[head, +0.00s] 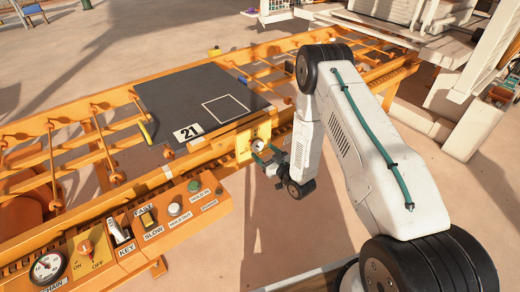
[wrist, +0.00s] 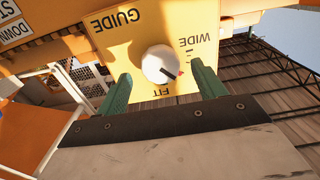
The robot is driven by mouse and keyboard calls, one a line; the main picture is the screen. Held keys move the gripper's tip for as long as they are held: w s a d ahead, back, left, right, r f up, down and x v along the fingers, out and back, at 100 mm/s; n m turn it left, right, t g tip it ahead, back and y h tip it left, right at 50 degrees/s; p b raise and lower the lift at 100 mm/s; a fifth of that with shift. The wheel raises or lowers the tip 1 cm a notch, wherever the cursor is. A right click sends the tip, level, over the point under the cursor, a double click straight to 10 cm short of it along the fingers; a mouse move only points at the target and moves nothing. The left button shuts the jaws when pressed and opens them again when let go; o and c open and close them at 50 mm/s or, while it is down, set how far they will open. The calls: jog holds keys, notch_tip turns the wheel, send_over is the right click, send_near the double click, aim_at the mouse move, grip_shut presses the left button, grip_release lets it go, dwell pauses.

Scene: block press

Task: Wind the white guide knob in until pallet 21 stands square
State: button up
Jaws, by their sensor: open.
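The white guide knob (wrist: 158,62) sits on a yellow panel (wrist: 130,45) marked GUIDE, WIDE and FIT. Its dark pointer line has a red tip, which lies between WIDE and FIT. My gripper (wrist: 161,70) is open, with one green finger on each side of the knob and a gap visible at both sides. In the head view my gripper (head: 269,156) is at the panel on the rail's front side. Pallet 21 (head: 182,93), a dark slab with a white outlined square, lies on the orange conveyor.
An orange control box (head: 145,240) with a key switch, a FAST/SLOW lever, buttons and a chain dial (head: 47,267) stands left of my gripper. A yellow piece (head: 145,133) lies at the pallet's left edge. Orange rails (head: 60,140) run along the conveyor. Open floor lies in front.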

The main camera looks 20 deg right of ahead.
aim_at(259, 148)
jog(key=shift+x, duration=1.7)
jog(key=c, duration=0.9)
jog(key=shift+m, duration=1.6)
jog(key=shift+c, duration=0.2)
jog(key=o, duration=0.9)
jog(key=shift+o, duration=0.2)
jog(key=shift+s, duration=0.1)
jog(key=v, duration=0.7)
jog(key=shift+s, duration=0.35)
jog(key=shift+d, duration=0.15)
